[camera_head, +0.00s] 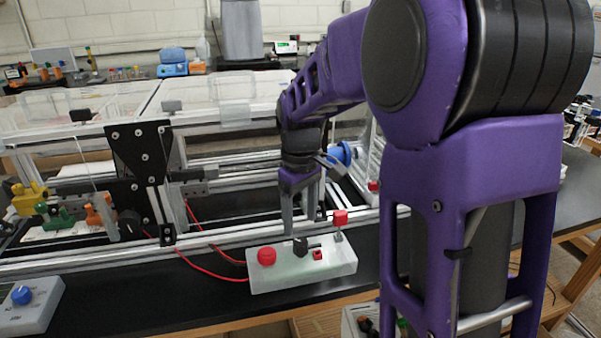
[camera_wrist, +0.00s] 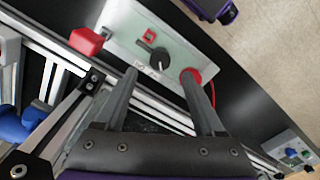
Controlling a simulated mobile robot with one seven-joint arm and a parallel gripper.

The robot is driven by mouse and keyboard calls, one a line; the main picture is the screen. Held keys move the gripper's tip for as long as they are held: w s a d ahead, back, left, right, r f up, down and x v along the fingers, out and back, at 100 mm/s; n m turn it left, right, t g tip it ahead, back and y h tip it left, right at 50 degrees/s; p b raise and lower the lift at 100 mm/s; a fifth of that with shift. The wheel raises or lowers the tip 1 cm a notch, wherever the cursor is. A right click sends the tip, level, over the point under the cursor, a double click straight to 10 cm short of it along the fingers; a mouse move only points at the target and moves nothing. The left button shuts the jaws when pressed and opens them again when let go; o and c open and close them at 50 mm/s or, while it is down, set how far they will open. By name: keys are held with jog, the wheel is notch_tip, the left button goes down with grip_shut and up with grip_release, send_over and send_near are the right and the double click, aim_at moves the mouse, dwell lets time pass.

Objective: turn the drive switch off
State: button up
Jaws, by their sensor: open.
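A pale control box (camera_head: 270,283) lies on the black bench in front of the metal frame. On it are a round red button (camera_head: 266,256), a black knob (camera_head: 300,246), a small red switch (camera_head: 318,254) and a red block on a post (camera_head: 340,217). I cannot read which one is labelled as the drive switch. The wrist view shows the black knob (camera_wrist: 160,58) just beyond my fingertips, with the small red switch (camera_wrist: 149,35) behind it and the red button (camera_wrist: 192,77) near the right finger. My gripper (camera_wrist: 158,79) is open and empty, above the box's frame-side edge.
The extrusion frame's rail (camera_head: 215,243) runs just behind the box. Red cables (camera_head: 205,268) lead from the frame to the box. Another box with a blue knob (camera_head: 22,294) stands at the far left. The black bench (camera_head: 150,305) is clear between the boxes.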

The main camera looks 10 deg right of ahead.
aim_at(300, 241)
notch_tip(300, 241, up, 12)
jog(key=p, duration=0.1)
jog(key=shift+f, duration=0.15)
